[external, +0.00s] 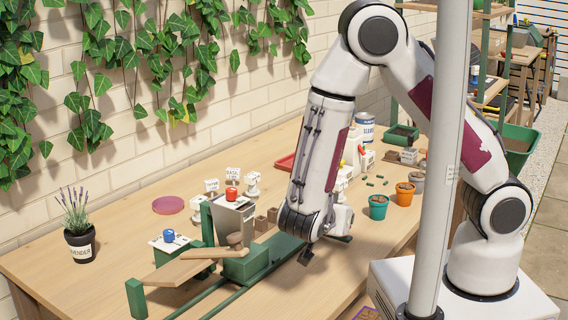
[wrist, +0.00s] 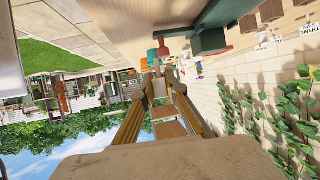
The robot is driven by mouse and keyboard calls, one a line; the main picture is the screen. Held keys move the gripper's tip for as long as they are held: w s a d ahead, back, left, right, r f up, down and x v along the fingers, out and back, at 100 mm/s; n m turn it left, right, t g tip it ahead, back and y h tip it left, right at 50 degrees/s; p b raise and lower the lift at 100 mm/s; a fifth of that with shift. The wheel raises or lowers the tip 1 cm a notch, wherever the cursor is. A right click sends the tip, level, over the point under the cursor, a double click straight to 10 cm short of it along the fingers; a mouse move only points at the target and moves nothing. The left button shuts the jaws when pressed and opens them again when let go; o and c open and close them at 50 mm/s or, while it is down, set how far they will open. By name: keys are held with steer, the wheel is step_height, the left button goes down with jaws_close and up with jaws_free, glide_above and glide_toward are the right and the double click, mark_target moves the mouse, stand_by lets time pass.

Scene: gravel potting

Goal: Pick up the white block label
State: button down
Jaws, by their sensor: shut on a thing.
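In the wrist view, my gripper (wrist: 161,72) has its two long fingers closed in around a small pale block (wrist: 159,88), which I take to be the white block label. Its face and any writing are too small to read. In the external view, my gripper (external: 306,257) shows as a small dark shape low over the table, right of the green stand. The held block cannot be made out there.
A green stand (external: 250,266) with a grey hopper (external: 233,218) and wooden chute is close left of my gripper. White label blocks (external: 253,184) stand behind it. Teal (external: 378,208) and orange (external: 404,194) pots are to the right. A lavender pot (external: 81,244) stands far left.

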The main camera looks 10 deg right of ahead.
steer(key=shift+r, duration=1.05)
steer(key=shift+w+d, duration=0.1)
